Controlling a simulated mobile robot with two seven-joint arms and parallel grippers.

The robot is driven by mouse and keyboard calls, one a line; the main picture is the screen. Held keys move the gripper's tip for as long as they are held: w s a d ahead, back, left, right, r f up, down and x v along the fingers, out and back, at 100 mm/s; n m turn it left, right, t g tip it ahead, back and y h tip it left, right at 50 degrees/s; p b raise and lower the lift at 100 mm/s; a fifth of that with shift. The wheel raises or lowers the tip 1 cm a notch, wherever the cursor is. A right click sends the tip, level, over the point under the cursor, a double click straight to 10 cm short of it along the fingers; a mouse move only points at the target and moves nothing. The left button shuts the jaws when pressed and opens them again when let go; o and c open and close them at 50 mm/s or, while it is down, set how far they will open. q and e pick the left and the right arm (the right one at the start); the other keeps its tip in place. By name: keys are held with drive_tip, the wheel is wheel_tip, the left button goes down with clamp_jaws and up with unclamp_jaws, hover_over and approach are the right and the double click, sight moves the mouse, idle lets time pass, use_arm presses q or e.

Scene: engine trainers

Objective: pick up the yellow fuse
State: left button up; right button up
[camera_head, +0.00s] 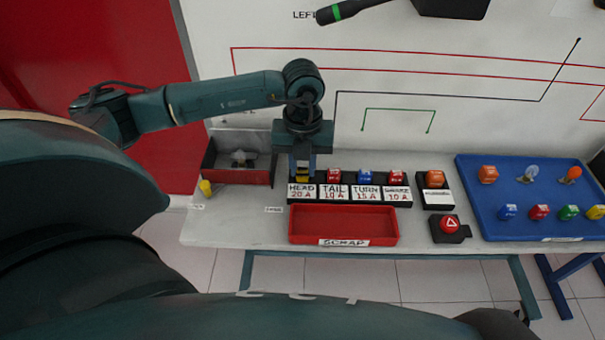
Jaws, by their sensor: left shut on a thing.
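My left gripper (303,165) points down at the HEAD 20 A place of the labelled fuse row and is shut on a yellow fuse (302,178). The fuse is at or just above that place, and I cannot tell whether it is seated. The fingers partly hide it. Another yellow fuse (596,212) lies at the right front of the blue tray (470,172). My right gripper is not in view.
Red and blue fuses stand in the other row places. An empty red SCRAP tray (343,240) lies in front. A red hazard button (450,225) and an orange-topped block (435,179) stand right. A red-sided bin (240,177) and a small yellow object (205,187) are left.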

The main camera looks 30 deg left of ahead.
sight(302, 173)
use_arm(q)
drive_tip(key=shift+r, duration=0.1)
drive_tip(key=shift+c, duration=0.3)
